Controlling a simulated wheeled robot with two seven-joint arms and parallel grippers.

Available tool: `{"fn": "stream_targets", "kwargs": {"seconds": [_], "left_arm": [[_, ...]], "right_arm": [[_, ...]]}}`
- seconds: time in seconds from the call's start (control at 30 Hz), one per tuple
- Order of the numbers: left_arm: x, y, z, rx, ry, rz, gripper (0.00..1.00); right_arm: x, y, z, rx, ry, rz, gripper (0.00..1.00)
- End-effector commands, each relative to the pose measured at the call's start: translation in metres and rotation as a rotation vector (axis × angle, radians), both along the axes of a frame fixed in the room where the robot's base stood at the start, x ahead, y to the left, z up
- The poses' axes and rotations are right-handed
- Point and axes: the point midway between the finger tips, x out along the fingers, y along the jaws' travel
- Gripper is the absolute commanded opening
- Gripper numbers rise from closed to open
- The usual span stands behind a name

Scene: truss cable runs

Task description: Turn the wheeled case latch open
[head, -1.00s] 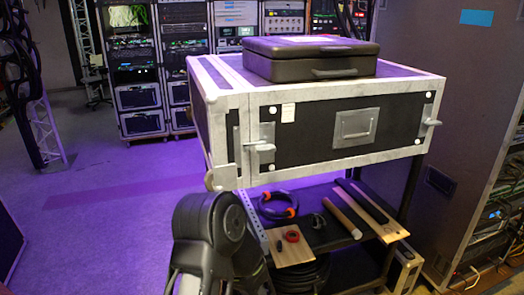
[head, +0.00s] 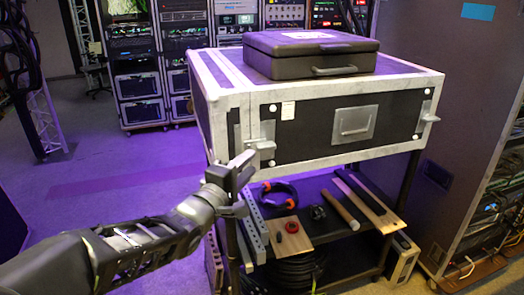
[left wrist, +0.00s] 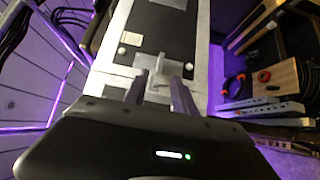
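The case is black with pale metal edges (head: 300,165) and sits on a dark wheeled rack. A grey latch (head: 262,147) is at the left of its front face, its handle sticking out sideways. A second latch (head: 430,118) is at the right end. My left gripper (head: 246,163) is just below and left of the left latch. In the left wrist view its two fingers (left wrist: 161,92) are apart, with the latch (left wrist: 160,72) showing between and beyond them. I cannot tell whether they touch it. My right gripper is not in view.
A dark closed box (head: 310,55) lies on the case. A tall cabinet (head: 450,90) stands at right. The floor at left is open.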

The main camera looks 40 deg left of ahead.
Motion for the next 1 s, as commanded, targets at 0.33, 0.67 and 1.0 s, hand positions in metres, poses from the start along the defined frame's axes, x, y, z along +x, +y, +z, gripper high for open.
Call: {"fn": "stream_targets", "kwargs": {"seconds": [0.33,0.67,1.0], "left_arm": [[0.018,0.003,-0.001,0.001,0.004,-0.001,0.32],[0.065,0.012,0.000,0.000,0.004,-0.001,0.32],[0.077,0.014,0.000,0.001,0.000,0.000,0.32]], "right_arm": [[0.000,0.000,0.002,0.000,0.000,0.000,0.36],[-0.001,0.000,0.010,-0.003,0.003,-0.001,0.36],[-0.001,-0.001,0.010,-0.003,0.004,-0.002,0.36]]}}
